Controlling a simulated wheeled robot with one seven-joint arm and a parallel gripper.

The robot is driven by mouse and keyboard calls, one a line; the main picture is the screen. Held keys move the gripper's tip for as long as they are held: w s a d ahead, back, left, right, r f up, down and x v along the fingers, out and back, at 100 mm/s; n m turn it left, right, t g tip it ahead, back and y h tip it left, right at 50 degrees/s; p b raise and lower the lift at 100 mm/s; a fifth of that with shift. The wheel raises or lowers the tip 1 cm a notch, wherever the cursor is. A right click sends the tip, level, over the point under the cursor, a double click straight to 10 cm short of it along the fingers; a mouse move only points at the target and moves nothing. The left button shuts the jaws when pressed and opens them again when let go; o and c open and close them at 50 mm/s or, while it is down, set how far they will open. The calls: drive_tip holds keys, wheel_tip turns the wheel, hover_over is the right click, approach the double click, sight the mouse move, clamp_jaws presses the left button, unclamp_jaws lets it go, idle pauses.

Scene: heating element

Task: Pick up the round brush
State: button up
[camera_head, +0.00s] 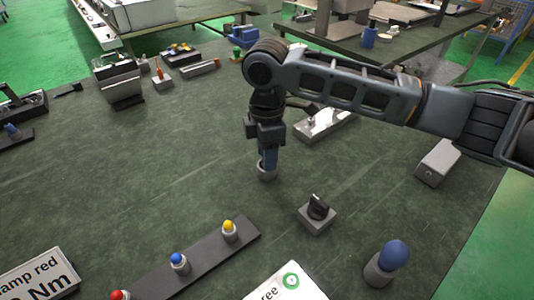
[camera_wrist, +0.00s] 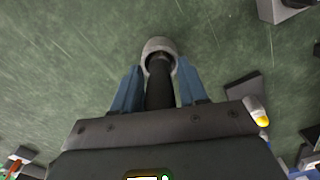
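A dark round handle (camera_wrist: 160,88) stands in a grey ring-shaped holder (camera_wrist: 158,45) in the wrist view. It looks like the round brush, but its lower end is hidden in the holder. My gripper (camera_wrist: 160,80) has its two blue fingers on either side of the handle, very close to it. I cannot tell whether they touch it. In the head view my gripper (camera_head: 267,160) points straight down, with its fingertips at the small grey holder (camera_head: 267,173) on the green table. The handle is hidden behind the fingers there.
A black switch on a grey block (camera_head: 318,214) stands right of my gripper. A blue-topped piece in a grey cup (camera_head: 388,263) is at front right. A dark strip (camera_head: 207,258) with coloured buttons lies at the front. A metal block (camera_head: 325,124) lies behind. The table's left middle is clear.

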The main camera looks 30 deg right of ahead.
clamp_jaws()
drive_tip(key=shift+r, duration=0.1)
